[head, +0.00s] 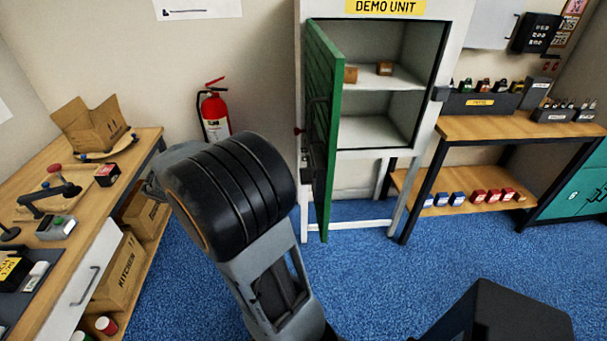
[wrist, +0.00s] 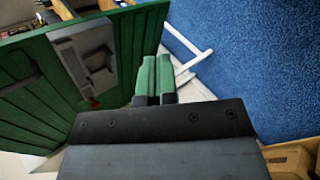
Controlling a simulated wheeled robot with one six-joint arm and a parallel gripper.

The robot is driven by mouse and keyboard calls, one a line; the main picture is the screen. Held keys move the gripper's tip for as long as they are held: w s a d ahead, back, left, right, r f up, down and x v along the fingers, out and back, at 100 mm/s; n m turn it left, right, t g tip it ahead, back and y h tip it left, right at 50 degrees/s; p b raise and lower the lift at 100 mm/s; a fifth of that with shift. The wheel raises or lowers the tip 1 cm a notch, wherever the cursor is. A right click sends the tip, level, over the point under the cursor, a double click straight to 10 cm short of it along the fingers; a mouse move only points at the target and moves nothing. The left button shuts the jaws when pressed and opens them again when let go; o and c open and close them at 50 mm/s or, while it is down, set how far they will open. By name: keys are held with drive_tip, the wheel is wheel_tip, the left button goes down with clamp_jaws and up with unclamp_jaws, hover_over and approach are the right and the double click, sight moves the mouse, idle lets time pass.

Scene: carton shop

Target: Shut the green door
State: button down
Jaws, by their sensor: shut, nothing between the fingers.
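The green door (head: 324,75) stands wide open in the head view, swung out from the left side of the pale cabinet (head: 455,45) marked DEMO UNIT. A dark handle or latch part shows on its face. In the wrist view the green door (wrist: 35,85) fills the left side, with a grey latch plate (wrist: 88,58) on it. My gripper (wrist: 155,65) is shut and empty, its green-tipped fingers side by side, close to the door's edge. I cannot tell whether they touch it. In the head view my arm hides the gripper.
Two small brown blocks sit on the cabinet's upper shelf. A wooden bench (head: 145,139) with cartons stands at the left, and a wooden table (head: 520,126) at the right. A red fire extinguisher (head: 214,110) is on the wall. Blue carpet (head: 400,270) lies clear before the cabinet.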

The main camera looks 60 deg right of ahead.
sight(306, 179)
drive_tip(key=w+d+r+m+g+h+p, duration=0.1)
drive_tip(key=w+d+m+g+h, duration=0.3)
drive_tip(key=d+g, duration=0.45)
drive_tip(key=shift+m+t, duration=0.4)
drive_tip(key=shift+t, duration=0.05)
drive_tip(key=shift+w+d+p+x, duration=0.1)
drive_tip(key=shift+p+x, duration=0.7)
drive_tip(key=shift+x, duration=1.8)
drive_tip(key=shift+w+d+p+x, duration=0.15)
drive_tip(key=shift+p+x, duration=0.6)
drive_tip(key=shift+x, duration=1.9)
drive_tip(key=shift+d+p+x, duration=0.1)
drive_tip(key=shift+p+x, duration=0.7)
drive_tip(key=shift+x, duration=1.8)
drive_tip(key=shift+r, duration=0.1)
